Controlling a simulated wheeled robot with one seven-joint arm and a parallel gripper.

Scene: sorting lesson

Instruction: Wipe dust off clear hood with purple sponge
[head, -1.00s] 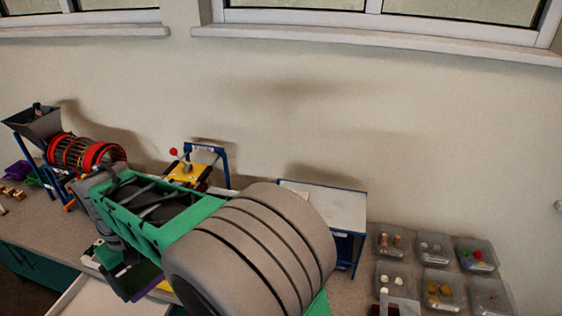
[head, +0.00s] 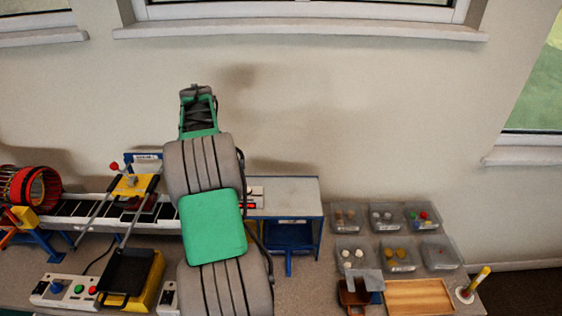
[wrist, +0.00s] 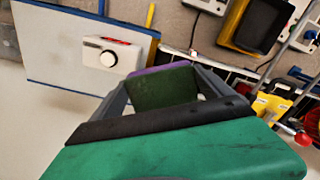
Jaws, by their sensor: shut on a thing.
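My gripper (head: 195,92) is raised in front of the wall, above and behind the bench, in the head view. In the wrist view my gripper (wrist: 165,84) is shut on the purple sponge (wrist: 160,70), which shows a purple edge and a dark green face between the fingers. In the head view the sponge cannot be made out. I cannot clearly pick out the clear hood in any view. A yellow stand (head: 133,186) with a red knob sits over the conveyor (head: 85,209), left of my arm.
A blue-framed white-topped table (head: 290,190) is right of my arm. Several clear bins (head: 352,217) with small parts, a wooden tray (head: 420,297) and a yellow-handled tool (head: 475,283) lie farther right. A control box (head: 65,290) and a yellow-black bin (head: 130,275) are front left.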

